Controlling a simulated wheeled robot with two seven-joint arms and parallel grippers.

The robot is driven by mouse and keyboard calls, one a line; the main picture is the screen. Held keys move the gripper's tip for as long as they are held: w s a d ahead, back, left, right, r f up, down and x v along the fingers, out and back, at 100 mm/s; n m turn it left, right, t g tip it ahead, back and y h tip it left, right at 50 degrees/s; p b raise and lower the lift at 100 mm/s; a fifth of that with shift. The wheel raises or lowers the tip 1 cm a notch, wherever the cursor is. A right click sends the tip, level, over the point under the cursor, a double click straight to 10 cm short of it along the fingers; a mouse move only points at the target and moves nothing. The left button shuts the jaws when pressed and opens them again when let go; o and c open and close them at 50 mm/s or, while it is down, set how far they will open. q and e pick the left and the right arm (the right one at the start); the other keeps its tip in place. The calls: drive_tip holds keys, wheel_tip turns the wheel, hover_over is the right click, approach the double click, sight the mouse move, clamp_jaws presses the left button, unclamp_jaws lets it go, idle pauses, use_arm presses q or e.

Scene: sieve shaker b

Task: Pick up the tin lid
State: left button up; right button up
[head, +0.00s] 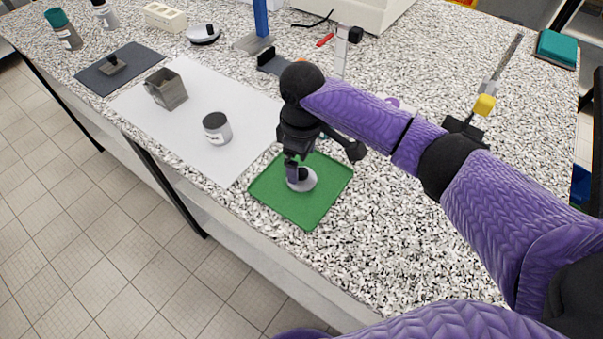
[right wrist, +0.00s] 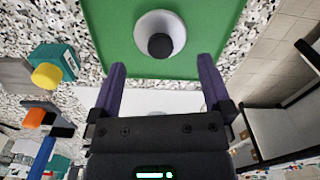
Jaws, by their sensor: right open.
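The tin lid is a pale round disc (head: 306,184) with a black knob, lying on a green tray (head: 320,214). In the right wrist view the lid (right wrist: 143,34) lies on the green tray (right wrist: 106,30), its black knob near the middle. My right gripper (head: 292,172) is over the tray, close to the lid and partly covering it. In the right wrist view its two purple fingers (right wrist: 162,66) are apart with nothing between them, and the knob lies just beyond their tips. My left gripper is not in view.
A small white-and-grey tin (head: 216,129) and a grey square container (head: 166,89) stand on a white sheet (head: 205,160) left of the tray. A dark mat (head: 92,77) lies further left. A blue post (head: 261,20) stands behind. Speckled counter right of the tray is clear.

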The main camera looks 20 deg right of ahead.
sight(302, 172)
wheel_tip(302, 172, down, 5)
drive_tip(key=shift+r+b, duration=0.15)
drive_tip(key=shift+b, duration=0.55)
drive_tip(key=c, duration=1)
wheel_tip(302, 172, up, 10)
drive_tip(key=p, duration=0.3)
drive_tip(key=shift+f, duration=0.2)
drive_tip(key=shift+r, duration=0.25)
